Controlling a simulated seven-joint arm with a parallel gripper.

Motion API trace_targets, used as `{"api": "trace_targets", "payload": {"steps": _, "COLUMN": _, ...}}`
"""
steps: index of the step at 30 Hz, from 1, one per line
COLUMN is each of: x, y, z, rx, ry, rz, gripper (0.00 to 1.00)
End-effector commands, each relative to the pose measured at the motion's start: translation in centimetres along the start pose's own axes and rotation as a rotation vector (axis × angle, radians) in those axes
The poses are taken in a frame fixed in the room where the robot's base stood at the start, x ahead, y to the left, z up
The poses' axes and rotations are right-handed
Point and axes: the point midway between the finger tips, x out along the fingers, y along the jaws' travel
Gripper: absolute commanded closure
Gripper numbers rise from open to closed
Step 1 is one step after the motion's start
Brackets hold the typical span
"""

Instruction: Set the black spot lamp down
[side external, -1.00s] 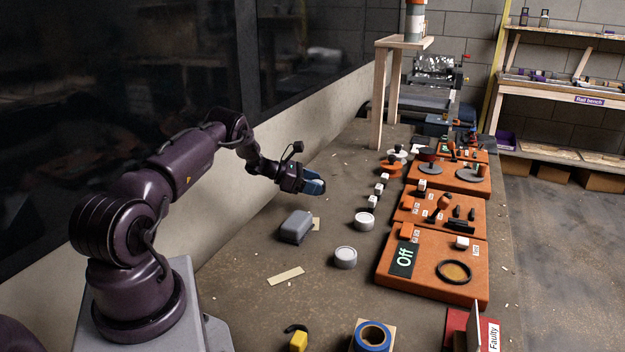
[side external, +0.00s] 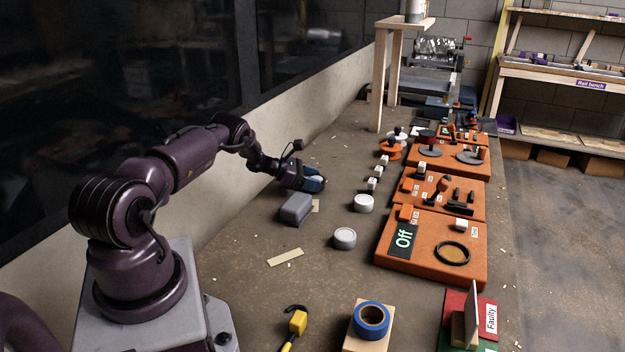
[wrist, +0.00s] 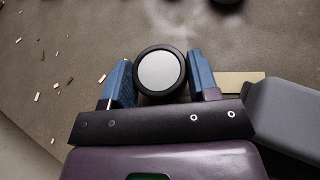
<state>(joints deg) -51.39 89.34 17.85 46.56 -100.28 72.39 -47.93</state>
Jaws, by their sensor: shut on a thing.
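The black spot lamp (wrist: 160,71) shows in the wrist view as a round black rim around a pale grey disc. It sits between the two blue fingers of my gripper (wrist: 161,80), which is shut on it. In the side external view my gripper (side external: 314,184) is low over the bench, just behind the grey box. There the lamp is mostly hidden by the fingers. I cannot tell whether it touches the bench (side external: 325,265).
A grey box (side external: 296,208) lies close in front of my gripper, beside a pale strip (wrist: 243,84). White-topped round pucks (side external: 345,238) and small white blocks stand to the right. Orange boards (side external: 432,255) with parts line the bench's right side. Bare bench lies behind my gripper.

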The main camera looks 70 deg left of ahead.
Motion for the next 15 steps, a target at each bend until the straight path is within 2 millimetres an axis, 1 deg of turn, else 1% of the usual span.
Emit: {"api": "trace_targets", "payload": {"steps": 15, "x": 0.38, "y": -0.02, "z": -0.88, "rx": -0.001, "ry": 0.000, "rz": 0.000, "gripper": 0.69}}
